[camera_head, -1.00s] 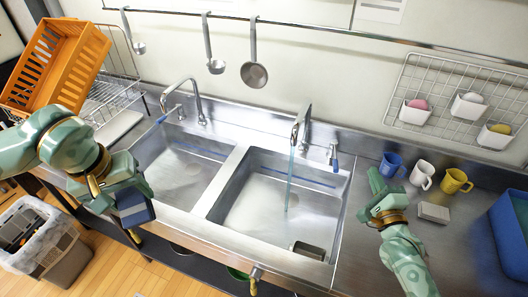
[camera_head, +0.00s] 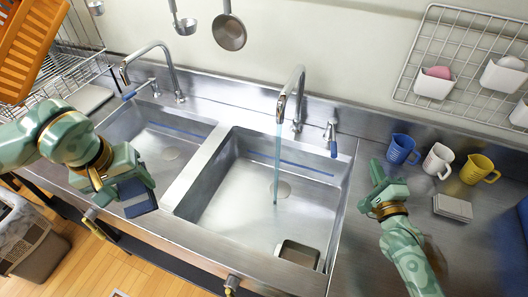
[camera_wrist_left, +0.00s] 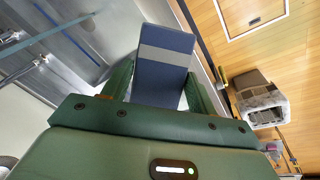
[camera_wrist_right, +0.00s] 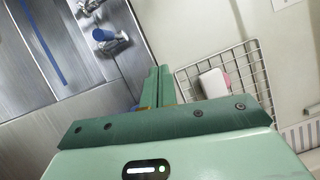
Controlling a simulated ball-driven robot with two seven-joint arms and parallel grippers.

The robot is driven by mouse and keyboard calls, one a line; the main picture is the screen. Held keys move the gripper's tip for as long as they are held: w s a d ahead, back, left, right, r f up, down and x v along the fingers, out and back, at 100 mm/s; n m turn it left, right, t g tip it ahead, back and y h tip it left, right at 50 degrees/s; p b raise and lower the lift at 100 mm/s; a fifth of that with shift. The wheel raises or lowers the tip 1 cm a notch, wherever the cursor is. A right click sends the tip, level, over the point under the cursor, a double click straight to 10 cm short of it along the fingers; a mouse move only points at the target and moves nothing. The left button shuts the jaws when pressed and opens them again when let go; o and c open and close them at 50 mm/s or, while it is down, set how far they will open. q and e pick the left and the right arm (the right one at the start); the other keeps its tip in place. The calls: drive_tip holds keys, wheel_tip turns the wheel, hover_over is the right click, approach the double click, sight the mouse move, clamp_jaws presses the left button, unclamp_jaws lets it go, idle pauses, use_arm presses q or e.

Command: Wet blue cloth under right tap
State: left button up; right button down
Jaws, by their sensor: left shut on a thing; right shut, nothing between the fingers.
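The blue cloth (camera_head: 136,197) is folded into a dark blue block and is held in my left gripper (camera_head: 122,178), left of the right basin. In the left wrist view the cloth (camera_wrist_left: 165,62) shows a grey stripe between the fingers. The right tap (camera_head: 291,90) arches over the right basin (camera_head: 240,200), and a thin stream of water (camera_head: 277,165) falls from it. The cloth is apart from the stream. My right gripper (camera_head: 379,178) is shut and empty over the counter right of the basin.
The left tap (camera_head: 148,52) stands over the left basin (camera_head: 165,145). Blue (camera_head: 401,148), white (camera_head: 437,160) and yellow (camera_head: 479,169) cups and a grey block (camera_head: 452,207) stand on the right counter. A blue-handled lever (camera_head: 332,140) is beside the right tap.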

drive_tip(key=f+b, duration=0.2)
drive_tip(key=f, duration=0.1)
drive_tip(key=f+b, duration=0.2)
drive_tip(key=f, duration=0.1)
drive_tip(key=f+b, duration=0.2)
drive_tip(key=f, duration=0.1)
drive_tip(key=shift+w+d+f, duration=0.1)
drive_tip(key=shift+w+f, duration=0.2)
drive_tip(key=shift+f, duration=0.1)
drive_tip(key=shift+w+b, duration=0.35)
drive_tip(key=shift+w, duration=0.2)
use_arm(q)
drive_tip(key=s+a+b+x, duration=0.1)
drive_tip(key=b+x, duration=0.1)
drive_tip(key=x, duration=1)
drive_tip(key=shift+f, duration=0.5)
use_arm(e)
drive_tip(key=w+a+r, duration=0.1)
drive_tip(key=w+a, duration=0.2)
drive_tip(key=w, duration=0.6)
drive_tip(key=shift+w+a+r, duration=0.15)
drive_tip(key=shift+w+a, duration=0.1)
drive_tip(key=shift+w, duration=0.1)
use_arm(q)
drive_tip(key=shift+s, duration=0.1)
